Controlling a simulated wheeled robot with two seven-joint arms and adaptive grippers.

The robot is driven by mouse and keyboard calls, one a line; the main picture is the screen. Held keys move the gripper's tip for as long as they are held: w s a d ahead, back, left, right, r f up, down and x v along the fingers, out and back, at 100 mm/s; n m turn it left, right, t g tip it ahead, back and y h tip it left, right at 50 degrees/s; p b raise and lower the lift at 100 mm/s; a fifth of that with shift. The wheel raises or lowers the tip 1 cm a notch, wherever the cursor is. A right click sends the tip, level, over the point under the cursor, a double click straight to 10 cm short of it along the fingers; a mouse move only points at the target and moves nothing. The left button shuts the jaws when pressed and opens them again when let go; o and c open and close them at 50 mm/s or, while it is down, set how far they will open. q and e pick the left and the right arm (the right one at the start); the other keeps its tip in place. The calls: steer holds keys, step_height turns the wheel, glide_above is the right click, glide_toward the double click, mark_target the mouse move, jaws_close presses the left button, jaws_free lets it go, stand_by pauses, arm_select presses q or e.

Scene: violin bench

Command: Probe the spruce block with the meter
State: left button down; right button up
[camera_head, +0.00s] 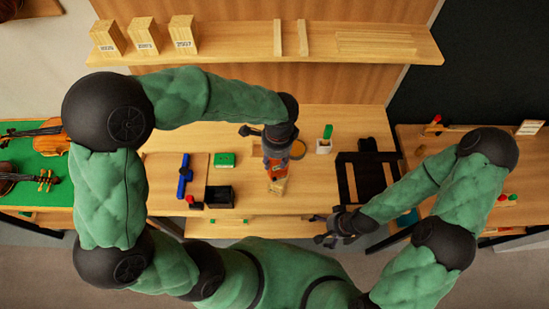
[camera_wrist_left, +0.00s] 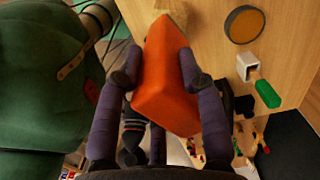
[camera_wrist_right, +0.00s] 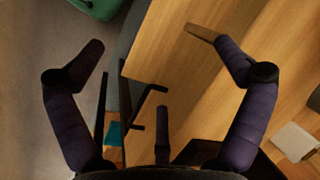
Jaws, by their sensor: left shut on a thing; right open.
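My left gripper (camera_head: 268,140) is shut on an orange block-shaped tool, which looks like the meter (camera_wrist_left: 168,75). In the head view the meter (camera_head: 271,163) hangs below the gripper over the middle of the bench. A pale wooden block (camera_head: 279,186), probably the spruce block, shows just in front of the meter's lower end. I cannot tell whether the two touch.
A black frame (camera_head: 362,178) stands right of the block. A white holder with a green item (camera_head: 325,140) and a round disc (camera_head: 298,149) are behind. A blue tool (camera_head: 184,176), green box (camera_head: 225,160) and black box (camera_head: 220,197) lie left. Labelled wood blocks (camera_head: 144,36) stand on the shelf.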

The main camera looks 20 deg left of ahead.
arm_select(q)
steer(key=shift+r+p, duration=2.5)
steer(key=shift+r, duration=0.5)
steer(key=shift+f, duration=0.1)
